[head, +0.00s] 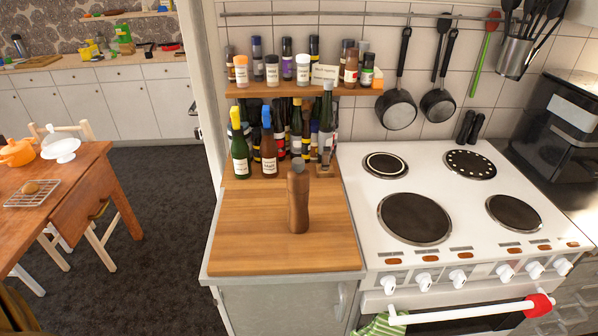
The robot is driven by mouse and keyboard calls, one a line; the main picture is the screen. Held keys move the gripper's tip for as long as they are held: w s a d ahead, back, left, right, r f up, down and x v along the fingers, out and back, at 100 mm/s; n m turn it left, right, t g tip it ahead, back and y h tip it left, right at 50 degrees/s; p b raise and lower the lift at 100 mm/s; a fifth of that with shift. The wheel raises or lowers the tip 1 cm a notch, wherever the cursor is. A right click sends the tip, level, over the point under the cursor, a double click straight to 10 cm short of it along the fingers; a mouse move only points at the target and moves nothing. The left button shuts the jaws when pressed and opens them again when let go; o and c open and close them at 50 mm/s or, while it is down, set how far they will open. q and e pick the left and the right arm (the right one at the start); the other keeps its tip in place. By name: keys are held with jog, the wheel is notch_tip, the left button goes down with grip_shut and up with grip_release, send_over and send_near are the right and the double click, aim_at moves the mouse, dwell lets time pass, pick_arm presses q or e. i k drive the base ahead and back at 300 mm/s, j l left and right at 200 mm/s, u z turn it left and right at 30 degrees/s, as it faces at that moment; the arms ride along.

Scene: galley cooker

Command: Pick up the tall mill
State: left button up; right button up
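The tall mill (298,202) is a brown, wood-coloured cylinder with a greyish top. It stands upright on the wooden worktop (240,250), left of the cooker, with clear wood in front of it. Its top overlaps the bottles behind it in the picture. Neither of my grippers shows in the head view.
Several bottles (268,152) stand behind the mill, under a spice shelf (300,89). The white cooker (365,220) with several hotplates is to the right. Pans (397,108) hang on the wall. A wooden table (85,195) stands at the left, with dark floor between.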

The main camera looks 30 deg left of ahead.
aim_at(298, 183)
jog(key=i+u, duration=0.2)
jog(key=u, duration=0.15)
jog(key=i+j+u, duration=0.1)
jog(key=u, duration=0.25)
jog(key=i+l+u, duration=0.1)
jog(key=i+u, duration=0.25)
jog(key=k, duration=0.05)
